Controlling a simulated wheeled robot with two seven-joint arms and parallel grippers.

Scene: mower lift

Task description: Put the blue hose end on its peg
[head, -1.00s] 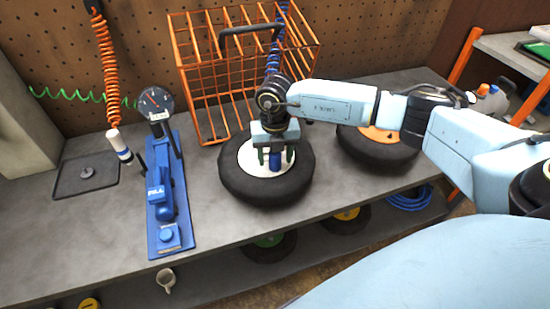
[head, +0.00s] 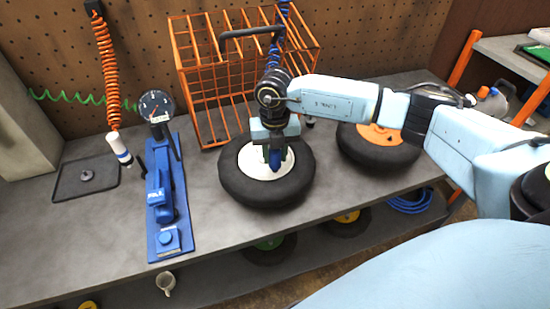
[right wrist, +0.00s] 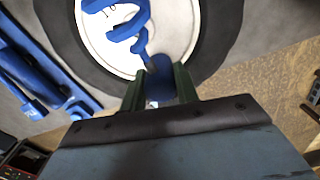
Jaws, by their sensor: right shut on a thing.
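My right gripper (head: 274,156) is above the white hub of a black tyre on the bench. It is shut on the blue hose end (right wrist: 160,82), which sits between the green fingers in the right wrist view. The blue coiled hose (head: 275,52) comes down behind my right wrist; its loops (right wrist: 122,22) show over the white hub in the right wrist view. I cannot make out a peg for the blue hose end. My left gripper is not in view.
An orange wire cage (head: 208,95) stands behind the tyre (head: 266,195). A blue gauge stand (head: 167,205) is at left, beside a hanging orange coiled hose (head: 107,75). A tyre with an orange hub (head: 375,148) lies right. Bare bench lies between stand and tyre.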

